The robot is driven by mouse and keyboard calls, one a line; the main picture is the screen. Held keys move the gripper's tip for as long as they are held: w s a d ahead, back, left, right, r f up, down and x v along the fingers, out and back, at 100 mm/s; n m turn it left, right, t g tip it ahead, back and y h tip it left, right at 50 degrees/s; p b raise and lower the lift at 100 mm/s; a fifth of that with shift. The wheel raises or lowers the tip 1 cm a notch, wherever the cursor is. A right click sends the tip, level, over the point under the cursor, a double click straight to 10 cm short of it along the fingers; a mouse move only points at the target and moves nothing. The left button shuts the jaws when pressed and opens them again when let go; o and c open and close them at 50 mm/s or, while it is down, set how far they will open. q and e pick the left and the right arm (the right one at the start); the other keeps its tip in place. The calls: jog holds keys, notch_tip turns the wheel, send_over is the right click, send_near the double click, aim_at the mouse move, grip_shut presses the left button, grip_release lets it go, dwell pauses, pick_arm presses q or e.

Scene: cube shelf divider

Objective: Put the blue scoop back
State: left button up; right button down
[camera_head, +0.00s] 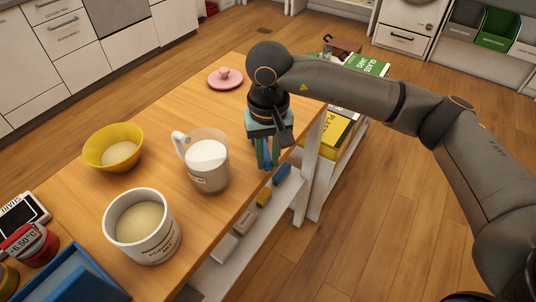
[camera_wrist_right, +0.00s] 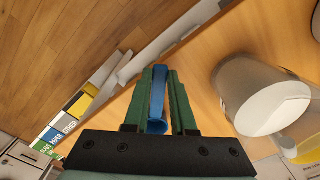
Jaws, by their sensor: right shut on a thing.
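My right gripper (camera_head: 268,160) points down over the right edge of the wooden table, beside the clear jug. In the right wrist view its green fingers (camera_wrist_right: 158,95) are shut on the blue scoop (camera_wrist_right: 157,92). The scoop's handle lies lengthwise between the fingers, with a rounded blue end near the gripper's base. In the head view the scoop is mostly hidden by the fingers. My left gripper is not in view.
A clear jug (camera_head: 207,165) with white contents stands left of the gripper. A white canister (camera_head: 143,240) of pale powder, a yellow bowl (camera_head: 113,148) and a pink lid (camera_head: 225,79) are on the table. A lower white shelf (camera_head: 215,279) holds small blocks.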

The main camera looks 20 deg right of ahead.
jog(key=shift+f, duration=0.25)
jog(key=c, duration=0.7)
grip_release()
jog(key=shift+r, duration=0.15)
jog(key=shift+c, duration=0.2)
notch_tip(320, 180, up, 12)
jog(key=shift+s+r, duration=0.15)
